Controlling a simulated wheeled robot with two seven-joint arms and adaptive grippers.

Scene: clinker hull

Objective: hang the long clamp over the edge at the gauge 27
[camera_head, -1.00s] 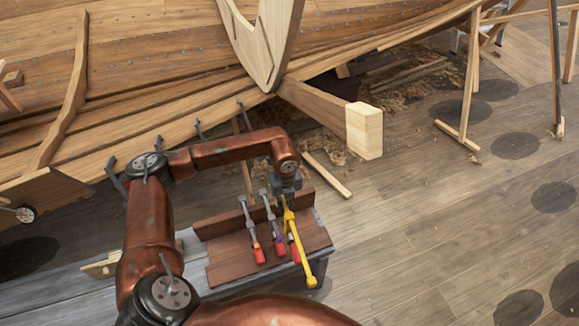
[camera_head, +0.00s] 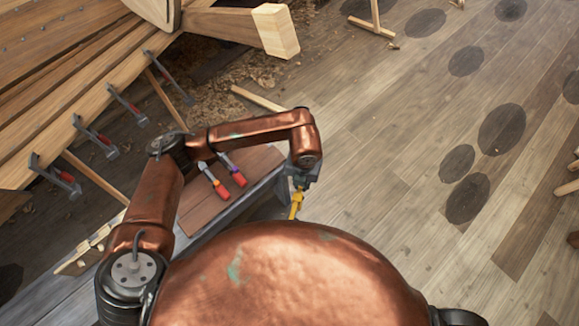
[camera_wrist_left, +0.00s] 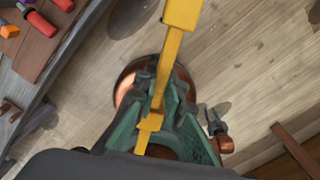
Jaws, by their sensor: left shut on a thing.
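My left gripper (camera_head: 303,183) is shut on a yellow clamp (camera_head: 296,206), which I take to be the long clamp. It hangs beside the right end of the bench, over the floor; my body hides its lower part. In the left wrist view the yellow bar (camera_wrist_left: 172,62) runs between the green fingers of the gripper (camera_wrist_left: 157,118) and out past the top edge. The hull edge (camera_head: 103,107) is at the left in the head view, with several clamps on it. I cannot make out a gauge marked 27.
A brown board (camera_head: 203,211) on the grey bench (camera_head: 232,209) carries smaller clamps with red handles (camera_head: 222,190). A thick timber (camera_head: 276,30) juts out from the hull. A loose stick (camera_head: 257,98) lies on the floor. The plank floor at the right is mostly clear.

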